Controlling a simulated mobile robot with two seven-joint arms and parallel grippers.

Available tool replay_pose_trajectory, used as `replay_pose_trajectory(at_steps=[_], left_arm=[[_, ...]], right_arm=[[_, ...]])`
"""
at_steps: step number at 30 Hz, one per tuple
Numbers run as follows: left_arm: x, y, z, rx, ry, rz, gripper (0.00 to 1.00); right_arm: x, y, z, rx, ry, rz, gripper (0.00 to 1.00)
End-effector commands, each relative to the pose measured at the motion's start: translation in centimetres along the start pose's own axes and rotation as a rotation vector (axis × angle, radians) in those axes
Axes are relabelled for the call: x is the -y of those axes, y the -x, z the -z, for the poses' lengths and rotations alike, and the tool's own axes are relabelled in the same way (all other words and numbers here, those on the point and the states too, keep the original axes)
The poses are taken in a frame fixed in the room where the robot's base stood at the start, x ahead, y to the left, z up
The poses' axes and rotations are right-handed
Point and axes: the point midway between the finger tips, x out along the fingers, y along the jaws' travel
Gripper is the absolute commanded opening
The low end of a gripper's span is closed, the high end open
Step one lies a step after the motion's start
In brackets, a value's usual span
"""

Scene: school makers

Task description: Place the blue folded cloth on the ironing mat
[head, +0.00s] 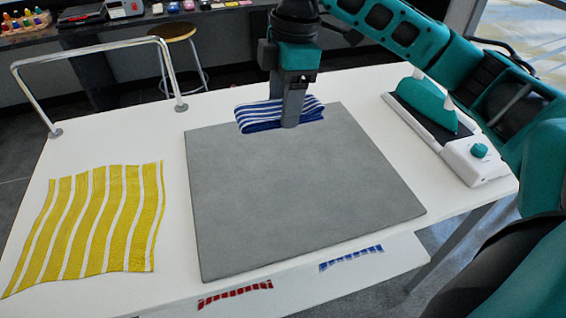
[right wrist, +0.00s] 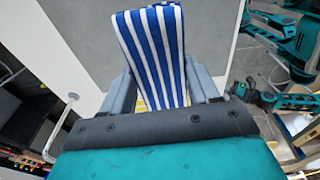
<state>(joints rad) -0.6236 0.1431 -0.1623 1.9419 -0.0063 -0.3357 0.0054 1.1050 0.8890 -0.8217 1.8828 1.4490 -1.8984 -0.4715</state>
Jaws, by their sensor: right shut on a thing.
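The blue folded cloth (head: 262,117), with white stripes, is at the far edge of the grey ironing mat (head: 300,190). My right gripper (head: 290,122) is shut on it from above. In the right wrist view the cloth (right wrist: 152,50) sticks out from between the two fingers (right wrist: 160,92), with the grey mat (right wrist: 88,35) beyond it. Whether the cloth touches the mat or hangs just above it I cannot tell. My left gripper is not in view.
A yellow striped cloth (head: 90,225) lies flat at the left of the white table (head: 165,130). A teal iron (head: 428,103) rests on its stand at the right. A metal rail (head: 95,56) rises at the table's far left. Most of the mat is bare.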

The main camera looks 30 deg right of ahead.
Motion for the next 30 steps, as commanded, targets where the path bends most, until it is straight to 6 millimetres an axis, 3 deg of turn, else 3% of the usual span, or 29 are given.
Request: replay_pose_trajectory(at_steps=[1, 6, 12, 20, 27, 30], left_arm=[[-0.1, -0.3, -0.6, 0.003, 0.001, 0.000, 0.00], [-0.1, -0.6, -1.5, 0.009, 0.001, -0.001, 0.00], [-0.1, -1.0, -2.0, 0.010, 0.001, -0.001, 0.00], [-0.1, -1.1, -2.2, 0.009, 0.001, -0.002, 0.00], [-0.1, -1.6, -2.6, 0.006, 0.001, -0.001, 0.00], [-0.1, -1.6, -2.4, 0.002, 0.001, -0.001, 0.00]], right_arm=[[0.1, -1.9, -0.3, 0.003, -0.001, 0.005, 0.32], [0.1, -6.5, -0.9, 0.003, -0.002, 0.004, 0.32], [0.1, -10.5, -1.3, 0.001, -0.001, 0.001, 0.32], [0.1, -12.4, -1.5, 0.000, -0.002, 0.000, 0.32], [0.1, -15.8, -1.9, 0.001, -0.001, -0.001, 0.32], [0.1, -15.9, -1.9, 0.001, -0.001, -0.003, 0.32]])
